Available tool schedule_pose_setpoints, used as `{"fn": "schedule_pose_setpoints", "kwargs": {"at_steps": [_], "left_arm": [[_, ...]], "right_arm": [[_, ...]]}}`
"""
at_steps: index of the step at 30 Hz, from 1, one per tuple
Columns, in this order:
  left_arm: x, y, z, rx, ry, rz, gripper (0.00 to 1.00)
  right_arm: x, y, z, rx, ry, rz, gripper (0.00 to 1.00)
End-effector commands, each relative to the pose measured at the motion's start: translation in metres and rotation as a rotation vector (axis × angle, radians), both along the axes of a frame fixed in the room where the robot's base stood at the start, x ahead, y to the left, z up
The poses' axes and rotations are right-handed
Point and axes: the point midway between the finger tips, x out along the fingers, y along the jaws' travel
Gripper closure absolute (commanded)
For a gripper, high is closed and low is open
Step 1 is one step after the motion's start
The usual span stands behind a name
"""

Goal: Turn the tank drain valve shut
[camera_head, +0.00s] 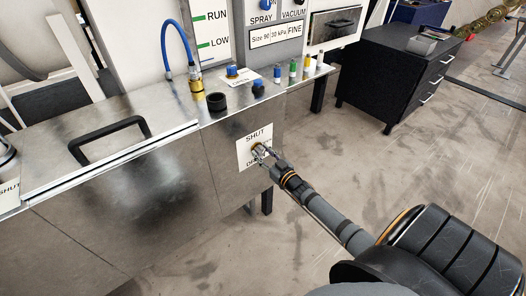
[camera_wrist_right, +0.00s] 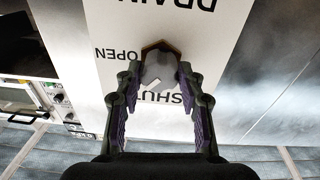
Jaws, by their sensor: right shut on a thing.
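The drain valve (camera_head: 257,147) sits on the front wall of the steel tank (camera_head: 175,185), over a white label (camera_head: 243,158) reading SHUT at its top; the lower words are partly hidden. My right gripper (camera_head: 264,154) reaches it from the lower right and is shut on it. In the right wrist view, the valve's pale grey handle (camera_wrist_right: 159,72) lies between the fingertips of my right gripper (camera_wrist_right: 158,85), with a brass-coloured part behind it. There the label appears upside down, with DRAIN, OPEN and SHUT around the valve. My left gripper is not in view.
A black handle (camera_head: 110,128) stands on the tank lid. A black cap (camera_head: 216,102), a blue hose (camera_head: 166,45) and several small coloured bottles are along the tank's top. A black drawer cabinet (camera_head: 385,80) stands at back right. The floor right of the tank is clear.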

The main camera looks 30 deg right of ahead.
Motion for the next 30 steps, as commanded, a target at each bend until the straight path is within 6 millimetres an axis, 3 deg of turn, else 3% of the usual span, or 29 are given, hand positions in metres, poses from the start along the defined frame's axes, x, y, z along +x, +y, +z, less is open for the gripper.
{"fn": "schedule_pose_setpoints", "kwargs": {"at_steps": [18,30], "left_arm": [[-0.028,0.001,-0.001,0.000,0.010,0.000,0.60],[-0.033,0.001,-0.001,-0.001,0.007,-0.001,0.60]], "right_arm": [[0.000,0.001,-0.001,-0.532,-0.041,0.000,0.93],[0.000,0.001,-0.002,-0.696,-0.054,0.000,0.93]]}}
